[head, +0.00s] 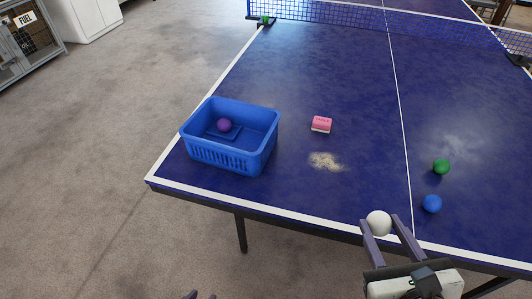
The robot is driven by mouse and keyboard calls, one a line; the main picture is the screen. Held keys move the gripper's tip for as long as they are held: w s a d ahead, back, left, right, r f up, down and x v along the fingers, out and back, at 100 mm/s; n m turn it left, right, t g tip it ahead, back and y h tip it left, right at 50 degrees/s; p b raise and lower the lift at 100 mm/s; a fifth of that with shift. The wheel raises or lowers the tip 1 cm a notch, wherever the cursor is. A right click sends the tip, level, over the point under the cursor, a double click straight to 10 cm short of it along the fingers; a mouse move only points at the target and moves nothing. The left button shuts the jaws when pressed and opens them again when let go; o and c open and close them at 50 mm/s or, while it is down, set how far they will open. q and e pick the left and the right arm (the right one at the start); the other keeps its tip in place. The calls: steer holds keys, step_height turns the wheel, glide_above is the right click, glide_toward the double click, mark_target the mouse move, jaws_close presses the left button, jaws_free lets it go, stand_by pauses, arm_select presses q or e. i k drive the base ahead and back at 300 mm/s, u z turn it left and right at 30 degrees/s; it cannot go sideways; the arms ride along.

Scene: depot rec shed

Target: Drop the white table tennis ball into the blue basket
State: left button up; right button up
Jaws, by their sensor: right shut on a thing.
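The white table tennis ball (378,223) is held between the fingertips of my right gripper (380,220), which is shut on it near the front edge of the table. The blue basket (229,162) stands upright on the table's front left corner, to the left of the ball and farther back. A purple ball (224,125) lies inside the basket. Only the fingertips of my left gripper (201,295) show at the bottom edge, apart with nothing seen between them.
A blue ball (432,203) and a green ball (441,167) lie on the table (340,80) at the right.

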mark_target(233, 136)
steer(key=u, duration=2.25)
steer(key=i, duration=2.95)
steer(key=z, duration=3.3)
steer(key=i, duration=0.5)
steer(key=z, duration=0.15)
